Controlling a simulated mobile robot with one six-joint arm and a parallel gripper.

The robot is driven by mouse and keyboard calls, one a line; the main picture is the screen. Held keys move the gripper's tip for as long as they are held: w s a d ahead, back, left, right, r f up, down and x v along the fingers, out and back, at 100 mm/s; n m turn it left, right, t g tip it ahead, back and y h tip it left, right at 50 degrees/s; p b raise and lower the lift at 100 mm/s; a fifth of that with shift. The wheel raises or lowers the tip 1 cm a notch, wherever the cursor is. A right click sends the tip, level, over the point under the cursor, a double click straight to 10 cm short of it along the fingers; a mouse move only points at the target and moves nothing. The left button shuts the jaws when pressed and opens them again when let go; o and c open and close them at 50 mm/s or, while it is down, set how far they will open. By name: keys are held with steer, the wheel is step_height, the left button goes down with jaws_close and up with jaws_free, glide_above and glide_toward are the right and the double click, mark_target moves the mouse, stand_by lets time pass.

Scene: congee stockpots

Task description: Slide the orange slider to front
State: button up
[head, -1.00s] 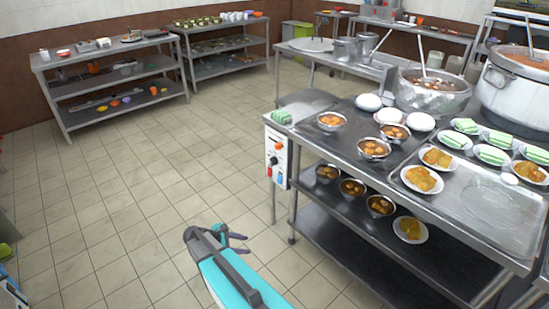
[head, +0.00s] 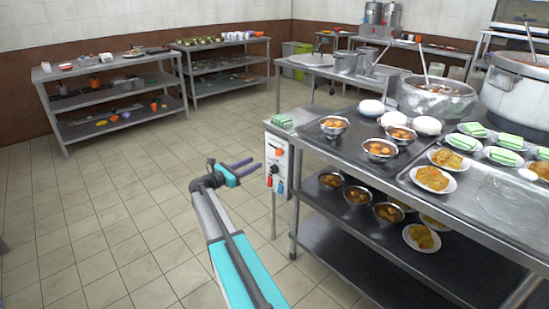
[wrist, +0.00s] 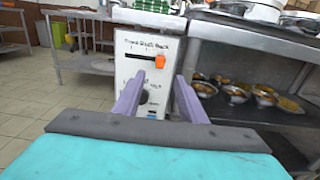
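The orange slider (head: 278,152) sits on the upper part of a white control panel (head: 285,164) at the left end of the steel counter. In the wrist view the slider (wrist: 160,62) is at the right end of a dark horizontal slot, below small printed lettering that looks like "Front Slide Back". My gripper (head: 248,166) is just left of the panel in the head view. In the wrist view my gripper (wrist: 158,90) is open and empty, its two purple fingers pointing at the panel, apart from the slider. The fingers partly hide the panel's lower part.
A dark knob (head: 274,169) and red and blue controls (head: 281,187) sit lower on the panel. Green packets (head: 283,121) lie above it. The counter (head: 330,150) and its lower shelf hold several bowls to the right. The tiled floor (head: 120,210) at left is clear.

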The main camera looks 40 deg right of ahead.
mark_target(276, 153)
steer(key=d, duration=0.9)
steer(key=s+d+b, duration=0.1)
steer(key=d, duration=0.3)
steer(key=shift+d, duration=0.4)
jaws_close()
